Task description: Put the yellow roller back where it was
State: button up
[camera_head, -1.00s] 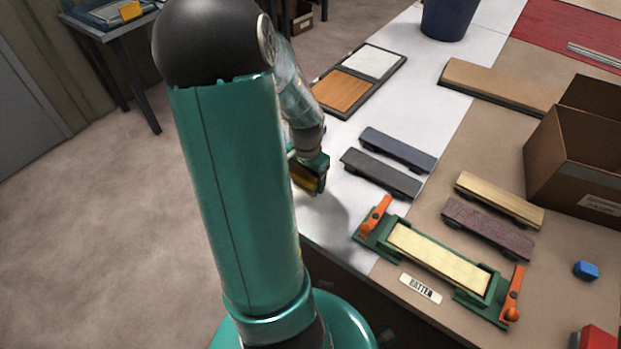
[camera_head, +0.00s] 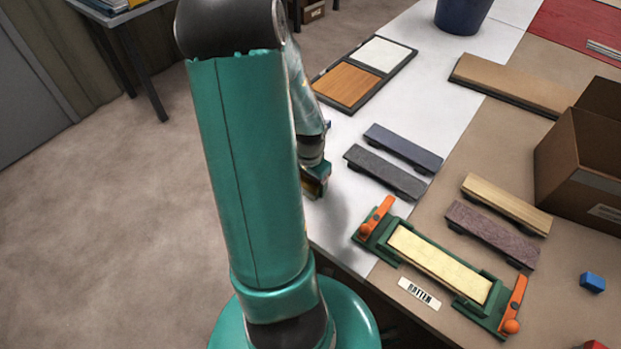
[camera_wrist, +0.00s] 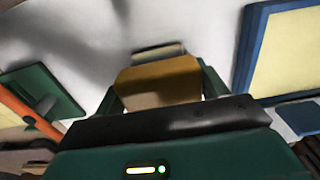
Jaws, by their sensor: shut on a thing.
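My gripper (camera_head: 316,184) is shut on the yellow roller (camera_wrist: 160,76) above the pale left part of the bench, left of the dark grey boards. In the wrist view the roller shows as a mustard-yellow block between the green fingers, with a small grey piece at its far end. In the head view only a small dark yellow patch of it shows, low at the gripper. A blue-edged tray with a cream panel (camera_wrist: 288,50) lies right of the gripper in the wrist view. My arm hides much of that area in the head view.
A green clamp frame with orange levers (camera_head: 378,216) holds a cream strip near the front edge. Several sanding boards (camera_head: 385,172) lie beyond it. A framed two-panel board (camera_head: 348,86), a dark blue bucket (camera_head: 462,14) and a cardboard box (camera_head: 580,165) stand farther back.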

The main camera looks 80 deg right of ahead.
jog(key=shift+f, duration=0.15)
jog(key=o, duration=1.5)
notch_tip(320, 180, up, 12)
jog(key=shift+r, duration=0.15)
jog(key=shift+w, duration=0.1)
